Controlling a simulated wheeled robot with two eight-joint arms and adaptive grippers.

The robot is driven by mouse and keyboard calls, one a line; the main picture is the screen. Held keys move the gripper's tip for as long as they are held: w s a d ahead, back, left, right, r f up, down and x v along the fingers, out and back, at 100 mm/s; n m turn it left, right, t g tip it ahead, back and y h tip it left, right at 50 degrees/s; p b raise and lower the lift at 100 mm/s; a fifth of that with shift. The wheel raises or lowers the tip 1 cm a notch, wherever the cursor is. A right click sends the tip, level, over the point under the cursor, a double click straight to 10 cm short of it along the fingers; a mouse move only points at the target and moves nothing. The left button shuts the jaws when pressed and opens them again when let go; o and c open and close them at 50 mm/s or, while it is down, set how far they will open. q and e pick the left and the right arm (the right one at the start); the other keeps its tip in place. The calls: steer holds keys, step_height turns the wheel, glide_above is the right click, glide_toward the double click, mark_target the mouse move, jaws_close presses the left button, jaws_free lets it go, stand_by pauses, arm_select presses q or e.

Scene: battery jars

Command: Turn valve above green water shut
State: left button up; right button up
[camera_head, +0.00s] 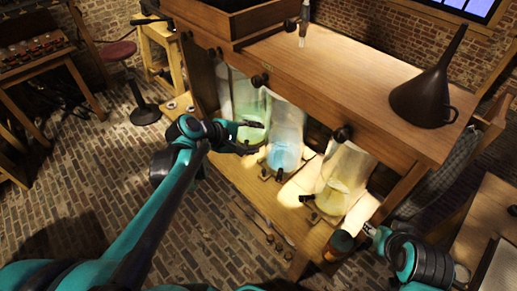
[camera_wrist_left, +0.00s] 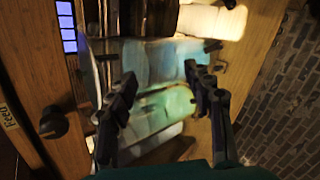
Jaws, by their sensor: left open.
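The jar of green water (camera_head: 248,104) stands under the wooden bench, left of the jar of blue water (camera_head: 285,142). A black valve knob (camera_head: 259,80) sits on the bench's front board by the green jar. Another black knob (camera_head: 219,52) is further left. My left gripper (camera_head: 254,136) is open in front of the green and blue jars, below the knobs. In the left wrist view its fingers (camera_wrist_left: 160,75) are spread, with the green jar (camera_wrist_left: 165,106) behind them and nothing between. A black knob (camera_wrist_left: 53,122) shows at left there, apart from the fingers.
A jar of yellow liquid (camera_head: 340,185) stands right, with a knob (camera_head: 343,133) above it. A dark funnel (camera_head: 430,96) is on the bench top.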

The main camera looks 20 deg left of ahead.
arm_select(q)
steer(key=shift+s+d+f+m, duration=0.4)
steer(key=shift+s+d, duration=0.1)
steer(key=shift+s, duration=0.15)
steer(key=s+d+f+m+g+y+b, duration=0.1)
steer(key=s+f+m+y+b, duration=0.1)
steer(key=s+f+m, duration=0.3)
steer(key=s+d+f+m+y+b, duration=0.2)
steer(key=s+f+m+y+b, duration=0.1)
steer(key=s+m, duration=0.5)
steer(key=shift+s+f+m+g+b, duration=0.35)
steer(key=shift+f+m+b, duration=0.3)
steer(key=shift+f+m, duration=0.4)
steer(key=shift+r, duration=0.1)
